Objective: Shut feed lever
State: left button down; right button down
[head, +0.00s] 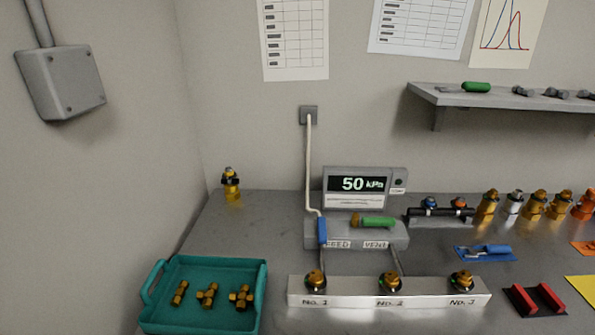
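The feed lever (321,231) has a blue handle at the left end of a grey valve block (397,236), beside the FEED label. Its handle points toward the front, in line with the white supply line that comes down behind it. The vent lever (377,222) has a green handle lying sideways across the block, above the VENT label. The gauge (362,184) behind the block reads 50 kPa. Neither of my grippers is in view.
A white rack (435,299) with brass fittings, labelled No. 1 to No. 3, stands in front of the block. A teal tray (262,300) with brass fittings is at front left. Several fittings stand at right. A shelf (500,98) juts from the wall.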

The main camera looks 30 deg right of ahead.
aim_at(321, 221)
jog(key=z, duration=1.6)
